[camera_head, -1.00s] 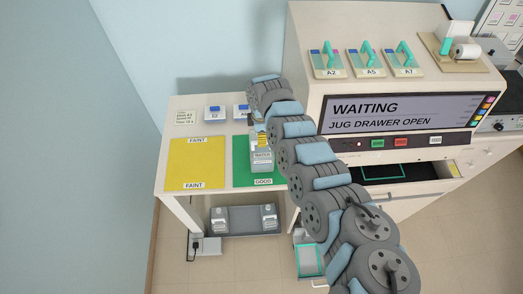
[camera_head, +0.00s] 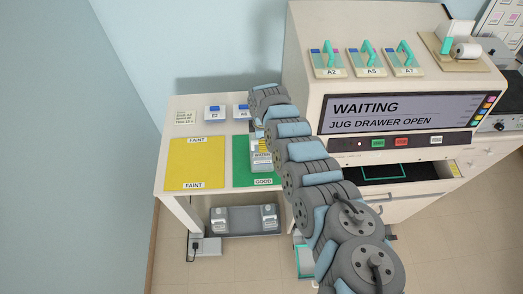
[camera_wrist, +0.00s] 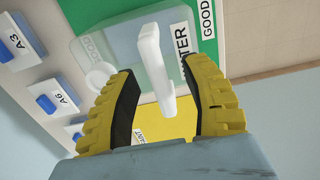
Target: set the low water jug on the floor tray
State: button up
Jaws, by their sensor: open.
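The water jug (camera_head: 262,170), a pale clear container labelled WATER, stands on the green GOOD mat (camera_head: 241,172). In the wrist view its body (camera_wrist: 125,50) and white handle (camera_wrist: 152,60) show; its water level cannot be made out. My gripper (camera_wrist: 161,68) is open, with the handle between its yellow fingers and a gap visible on either side. In the head view my arm partly hides the jug and gripper. The grey floor tray (camera_head: 243,219) lies under the table and holds two pale jugs, one at each end.
A yellow FAINT mat (camera_head: 197,163) lies left of the green one. Small blue-and-white labelled holders (camera_head: 215,112) stand behind. The machine (camera_head: 400,105) at right reads "WAITING, JUG DRAWER OPEN"; its dark drawer (camera_head: 410,172) is out. A teal-edged bin (camera_head: 304,262) stands on the floor.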

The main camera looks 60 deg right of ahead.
jog(key=shift+f, duration=0.2)
dwell(0.3)
grip_shut()
